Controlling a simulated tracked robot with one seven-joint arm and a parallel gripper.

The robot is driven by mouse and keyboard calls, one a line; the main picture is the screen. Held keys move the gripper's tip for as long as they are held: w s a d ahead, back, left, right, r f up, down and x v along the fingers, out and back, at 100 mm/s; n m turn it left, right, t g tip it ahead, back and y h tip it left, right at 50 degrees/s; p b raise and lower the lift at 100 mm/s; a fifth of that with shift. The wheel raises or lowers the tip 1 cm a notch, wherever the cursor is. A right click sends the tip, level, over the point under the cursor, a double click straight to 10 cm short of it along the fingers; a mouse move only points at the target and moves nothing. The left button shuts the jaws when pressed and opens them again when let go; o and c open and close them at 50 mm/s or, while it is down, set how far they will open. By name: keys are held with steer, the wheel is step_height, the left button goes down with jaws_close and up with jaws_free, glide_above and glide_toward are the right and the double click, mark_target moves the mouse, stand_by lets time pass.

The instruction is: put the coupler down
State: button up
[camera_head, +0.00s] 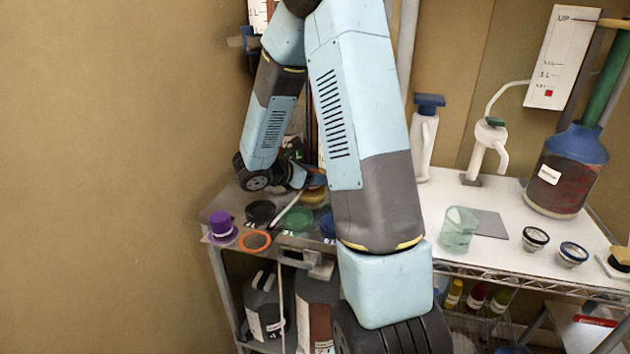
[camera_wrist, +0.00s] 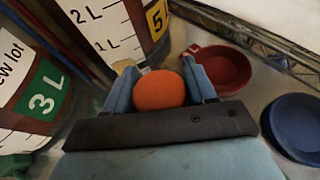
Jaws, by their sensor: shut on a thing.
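The coupler (camera_wrist: 160,91) shows in the wrist view as an orange, rounded piece between the two blue fingers of my gripper (camera_wrist: 160,68). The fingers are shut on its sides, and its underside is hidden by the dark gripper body. In the head view my gripper (camera_head: 303,180) is low over the left end of the bench, close to the coloured dishes. The coupler cannot be made out clearly there. I cannot tell whether it touches the bench.
A red dish (camera_wrist: 235,78) and a blue dish (camera_wrist: 297,122) lie right of my gripper. Scaled vessels marked 2 L (camera_wrist: 105,30) and 3 L (camera_wrist: 35,95) stand close left. A purple cap (camera_head: 222,225) and orange ring (camera_head: 255,240) lie at the bench's left end.

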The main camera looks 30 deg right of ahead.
steer(key=shift+f, duration=0.8)
steer(key=shift+f, duration=0.1)
steer(key=o, duration=1.1)
steer(key=shift+o, duration=0.2)
